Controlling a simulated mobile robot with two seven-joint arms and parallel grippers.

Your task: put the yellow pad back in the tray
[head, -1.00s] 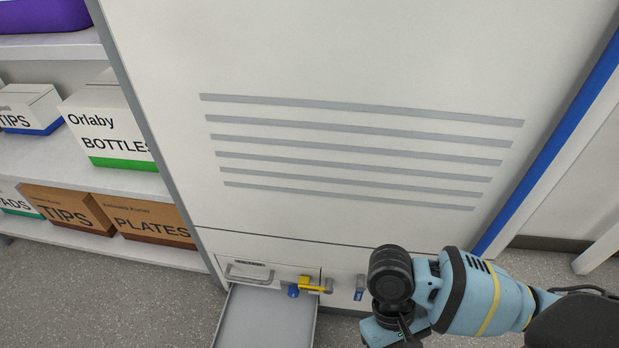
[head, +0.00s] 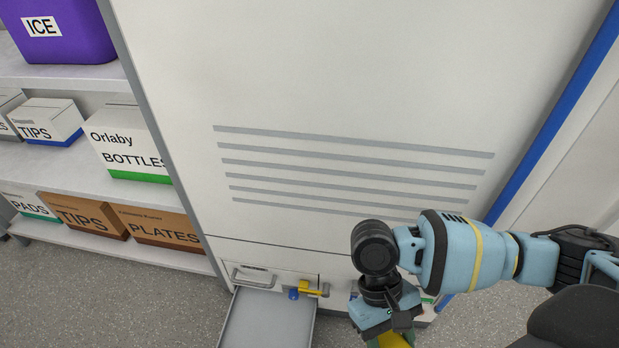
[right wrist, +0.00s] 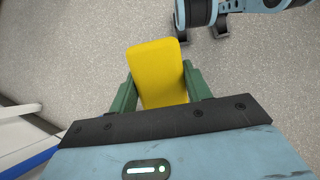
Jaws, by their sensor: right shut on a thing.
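The yellow pad (right wrist: 158,72) is held between the green fingers of my right gripper (right wrist: 160,88) in the right wrist view, with the floor behind it. In the head view my right gripper (head: 388,341) is at the bottom edge, partly cut off, with a bit of yellow showing. The grey tray (head: 266,325) sticks out low from the front of the white cabinet, left of my right gripper and apart from it. Its visible floor looks empty, and its near end is cut off. My left gripper is not in the head view.
A yellow-handled valve (head: 312,289) and a metal handle (head: 253,277) sit on the white cabinet (head: 330,100) just above the tray. Shelves with boxes (head: 130,150) and a purple ice container (head: 62,30) stand at left. Speckled floor (head: 180,300) is clear around the tray.

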